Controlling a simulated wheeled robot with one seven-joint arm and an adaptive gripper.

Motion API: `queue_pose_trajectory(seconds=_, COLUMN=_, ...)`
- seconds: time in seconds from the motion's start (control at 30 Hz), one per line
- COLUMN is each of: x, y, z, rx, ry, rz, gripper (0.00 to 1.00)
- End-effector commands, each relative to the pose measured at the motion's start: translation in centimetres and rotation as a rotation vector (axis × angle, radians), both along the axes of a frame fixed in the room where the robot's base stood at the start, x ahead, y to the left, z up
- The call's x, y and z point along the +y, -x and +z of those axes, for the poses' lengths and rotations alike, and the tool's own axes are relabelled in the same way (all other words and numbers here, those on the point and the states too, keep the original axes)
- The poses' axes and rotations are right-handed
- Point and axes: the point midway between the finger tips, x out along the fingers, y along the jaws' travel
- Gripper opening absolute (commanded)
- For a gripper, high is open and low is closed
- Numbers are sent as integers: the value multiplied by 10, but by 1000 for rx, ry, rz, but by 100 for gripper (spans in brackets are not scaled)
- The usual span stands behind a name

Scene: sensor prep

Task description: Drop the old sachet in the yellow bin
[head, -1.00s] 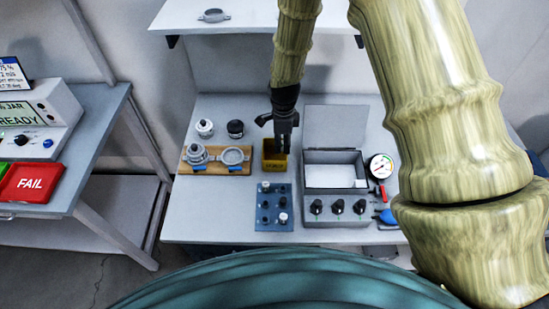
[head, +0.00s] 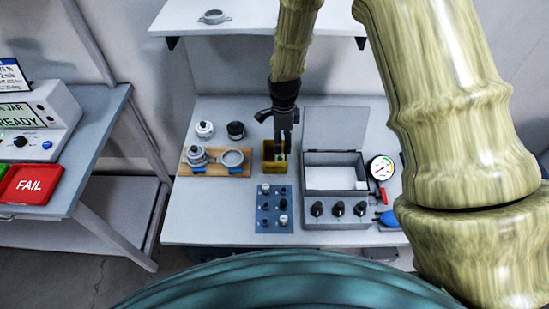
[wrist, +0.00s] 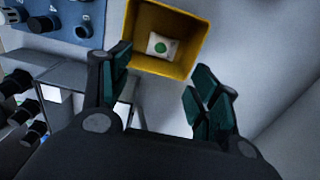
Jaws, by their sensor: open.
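The yellow bin (head: 270,163) stands on the workbench between the wooden board and the grey open box. The wrist view shows into the yellow bin (wrist: 190,68). A small white sachet (wrist: 163,46) with a green dot lies inside it. A little of the sachet also shows in the head view (head: 281,156). My gripper (head: 282,147) is open above the bin. In the wrist view my gripper (wrist: 160,85) has its fingers spread apart with nothing between them, and the sachet is apart from them.
A wooden board (head: 243,171) with metal fittings is left of the bin. A blue block (head: 273,222) with knobs stands in front. The grey box (head: 346,208) with its lid up and a pressure gauge (head: 381,168) are to the right. A shelf (head: 340,22) hangs above.

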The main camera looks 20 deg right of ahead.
Motion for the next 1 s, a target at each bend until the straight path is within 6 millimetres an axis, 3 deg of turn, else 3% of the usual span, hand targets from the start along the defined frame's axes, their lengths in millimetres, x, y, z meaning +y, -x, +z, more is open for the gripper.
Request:
queue_pose_trajectory(seconds=0.5, x=0, y=-1, z=78, rx=-3, ry=1, rz=0, gripper=62)
queue_pose_trajectory(seconds=0.7, x=0, y=0, z=93, rx=-1, ry=-1, rz=-1, gripper=62)
queue_pose_trajectory(seconds=1.0, x=0, y=0, z=97, rx=0, ry=-1, rz=0, gripper=62)
